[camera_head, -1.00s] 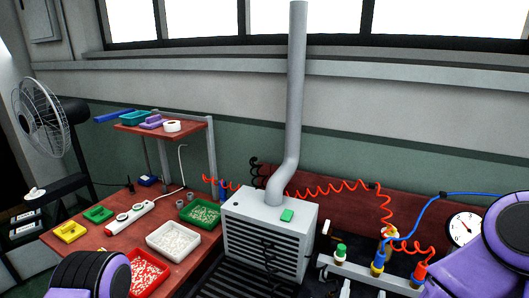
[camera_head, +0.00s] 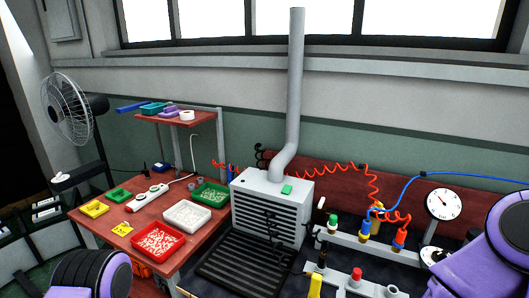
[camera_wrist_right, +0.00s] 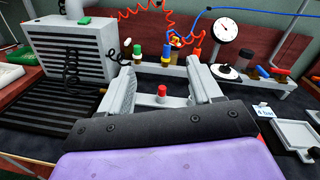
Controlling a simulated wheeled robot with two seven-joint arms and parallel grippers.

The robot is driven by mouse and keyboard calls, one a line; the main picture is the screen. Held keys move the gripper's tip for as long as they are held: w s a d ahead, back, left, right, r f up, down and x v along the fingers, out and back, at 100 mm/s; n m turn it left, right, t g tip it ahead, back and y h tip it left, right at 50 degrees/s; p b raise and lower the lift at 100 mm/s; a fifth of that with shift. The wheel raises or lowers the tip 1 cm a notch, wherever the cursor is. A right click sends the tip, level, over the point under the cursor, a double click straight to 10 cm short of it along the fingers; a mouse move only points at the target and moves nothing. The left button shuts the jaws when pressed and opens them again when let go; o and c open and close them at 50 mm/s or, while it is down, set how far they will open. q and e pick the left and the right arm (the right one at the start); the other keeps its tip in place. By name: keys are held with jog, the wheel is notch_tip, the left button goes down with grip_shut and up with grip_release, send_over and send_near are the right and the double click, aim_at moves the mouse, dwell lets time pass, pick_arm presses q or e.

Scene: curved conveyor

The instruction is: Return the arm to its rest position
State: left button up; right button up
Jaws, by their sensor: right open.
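My right arm (camera_head: 490,250) comes in at the lower right of the head view as purple links with dark joints. In the right wrist view my right gripper (camera_wrist_right: 160,66) has its two grey fingers spread apart, with nothing between them. It points toward the bench, where a red-topped fitting (camera_wrist_right: 162,91) shows beyond the gap. A purple and dark part of my left arm (camera_head: 90,275) shows at the lower left of the head view; my left gripper is out of view.
A grey vented box (camera_head: 270,205) with a tall pipe stands mid-bench behind a black grate (camera_head: 245,265). Colored fittings, red and blue hoses and a gauge (camera_head: 443,204) are at right. Parts trays, including a white one (camera_head: 188,214), lie left. A fan (camera_head: 68,107) stands far left.

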jog(key=s+f+n+g+y+b, duration=0.1)
jog(key=s+f+n+g+y, duration=0.15)
jog(key=f+n, duration=0.8)
jog(key=s+f+n+g+y, duration=0.1)
jog(key=f+n+g+y, duration=0.25)
jog(key=f+n, duration=0.7)
jog(key=s+d+f+n+g+h+b, duration=0.1)
jog(key=s+d+f+n+g, duration=0.2)
jog(key=s, duration=0.6)
jog(key=s+d+f+n+g+h+b, duration=0.1)
jog(key=s+d+f+n+g, duration=0.3)
jog(key=s+f, duration=0.5)
jog(key=d+f+n+h, duration=0.1)
jog(key=d+n, duration=0.1)
jog(key=d, duration=0.1)
jog(key=shift+d+g, duration=0.3)
jog(key=shift+d, duration=0.05)
